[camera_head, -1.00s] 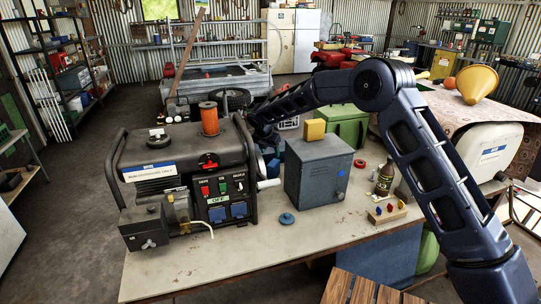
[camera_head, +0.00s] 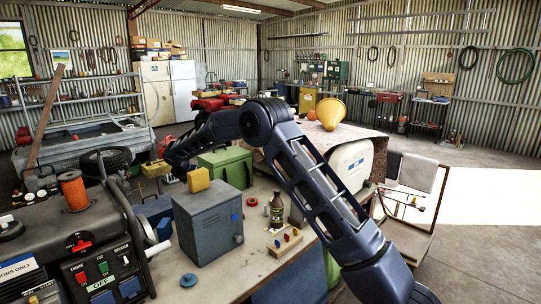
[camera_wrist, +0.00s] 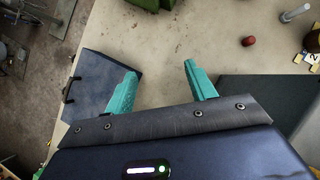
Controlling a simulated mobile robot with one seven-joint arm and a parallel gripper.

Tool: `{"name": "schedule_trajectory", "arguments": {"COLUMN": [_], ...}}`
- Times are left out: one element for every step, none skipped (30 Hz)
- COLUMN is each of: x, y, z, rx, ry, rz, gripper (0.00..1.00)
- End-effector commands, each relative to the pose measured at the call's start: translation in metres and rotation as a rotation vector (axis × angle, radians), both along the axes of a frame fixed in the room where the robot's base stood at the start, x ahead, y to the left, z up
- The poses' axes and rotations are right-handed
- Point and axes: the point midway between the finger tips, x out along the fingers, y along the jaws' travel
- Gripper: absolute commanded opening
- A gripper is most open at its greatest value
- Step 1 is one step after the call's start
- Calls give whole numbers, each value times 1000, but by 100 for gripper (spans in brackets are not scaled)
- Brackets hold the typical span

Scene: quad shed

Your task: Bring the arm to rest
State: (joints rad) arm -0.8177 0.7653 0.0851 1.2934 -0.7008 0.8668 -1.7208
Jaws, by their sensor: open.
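My arm (camera_head: 310,180) rises from the lower right in the head view, bends at an elbow above the workbench, and reaches away to the left. Its far end is small there, and the fingers cannot be made out. In the wrist view my gripper (camera_wrist: 161,85) shows two teal fingers spread well apart, with nothing between them. The pale bench top (camera_wrist: 165,45) lies beyond the fingertips.
Open floor lies at the right.

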Motion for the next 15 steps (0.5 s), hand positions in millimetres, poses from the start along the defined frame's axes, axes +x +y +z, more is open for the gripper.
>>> {"name": "schedule_trajectory", "arguments": {"x": [21,31,41,45,48,47,46,46,44,42,41,38,36,34,30], "y": [-23,-37,-56,-71,-85,-100,-112,-124,-139,-151,-163,-178,-190,-201,-216], "z": [14,22,35,46,55,67,74,82,92,99,106,116,123,129,138], "rx": [8,16,31,49,65,90,108,125,148,166,183,207,225,242,266], "ry": [-20,-30,-40,-45,-45,-43,-41,-39,-37,-36,-34,-32,-32,-31,-29], "rz": [-36,-60,-100,-134,-169,-214,-248,-281,-325,-361,-394,-438,-473,-506,-550], "gripper": [55,55,55,55,55,55,55,55,55,55,55,55,55,55,55]}}
